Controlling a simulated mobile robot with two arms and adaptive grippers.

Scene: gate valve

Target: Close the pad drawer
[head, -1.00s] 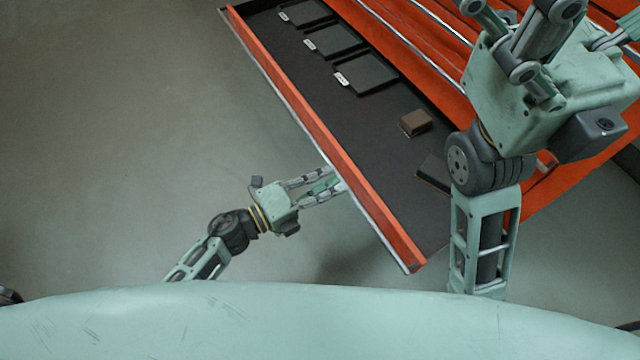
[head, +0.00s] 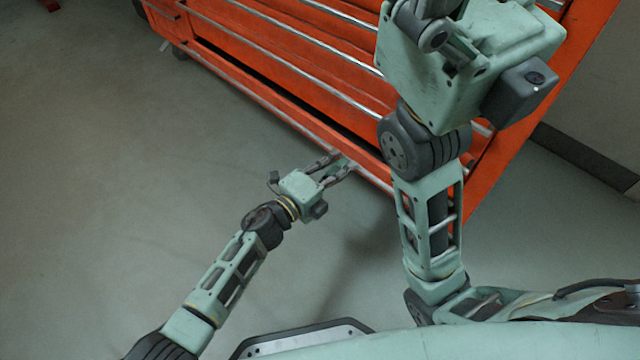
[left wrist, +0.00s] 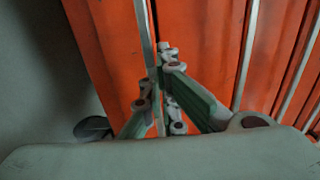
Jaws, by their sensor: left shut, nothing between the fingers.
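The pad drawer (head: 290,114) is the low orange drawer of the cabinet, with a pale rail along its front. A narrow dark gap shows behind its front, so it stands slightly out; its inside and pads are hidden. My left gripper (head: 345,164) is shut and empty, its fingertips at the drawer front near the right end. In the left wrist view the fingertips (left wrist: 166,58) lie against or very close to the pale rail (left wrist: 147,40); contact is not certain. My right gripper (head: 432,22) is high over the cabinet, partly cut off by the top edge.
The orange cabinet (head: 330,75) has several more drawers with pale rails above. My right arm hides part of its right side. The grey floor (head: 100,180) to the left and in front is clear. A dark wall base (head: 585,158) runs at the right.

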